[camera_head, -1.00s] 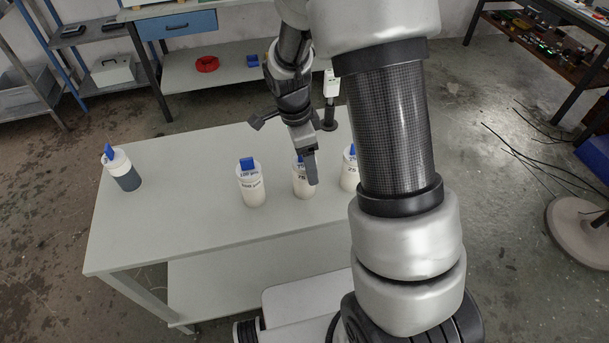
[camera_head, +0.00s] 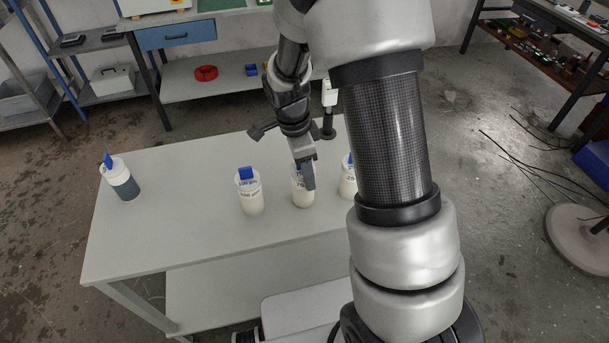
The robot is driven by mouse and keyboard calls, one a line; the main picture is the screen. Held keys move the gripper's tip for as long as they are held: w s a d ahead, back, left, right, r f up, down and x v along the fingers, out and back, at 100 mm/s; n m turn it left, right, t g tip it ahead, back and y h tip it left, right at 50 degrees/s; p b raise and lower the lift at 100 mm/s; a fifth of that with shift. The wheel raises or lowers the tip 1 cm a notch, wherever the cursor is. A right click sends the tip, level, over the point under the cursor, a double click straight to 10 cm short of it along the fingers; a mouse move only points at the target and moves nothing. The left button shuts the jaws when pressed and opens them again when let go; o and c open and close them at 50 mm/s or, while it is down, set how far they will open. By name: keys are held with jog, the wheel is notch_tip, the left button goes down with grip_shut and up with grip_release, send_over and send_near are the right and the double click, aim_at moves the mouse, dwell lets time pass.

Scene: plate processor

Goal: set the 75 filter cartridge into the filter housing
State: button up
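The 75 filter cartridge (camera_head: 299,198) is a white cylinder standing upright on the table, in the middle of a row of three. Its "75" label shows in part. My gripper (camera_head: 308,181) points down at its upper right side, and a grey finger covers part of its top and label. The other finger is hidden, so I cannot tell whether the gripper is open or shut, or touching the cartridge. I cannot make out a filter housing for certain. A white-topped container with a dark body and blue tab (camera_head: 122,181) stands at the table's left.
A white cartridge marked 100 (camera_head: 250,197) with a blue tab stands left of the 75 one. Another white cartridge (camera_head: 347,185) stands to its right, partly behind my arm. The light grey table (camera_head: 190,225) is clear between the left container and the row.

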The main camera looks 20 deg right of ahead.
notch_tip(320, 180, up, 13)
jog(key=p, duration=0.2)
jog(key=shift+f+p, duration=0.2)
jog(key=shift+p, duration=0.2)
notch_tip(320, 180, up, 10)
jog(key=p, duration=0.7)
jog(key=shift+r, duration=0.1)
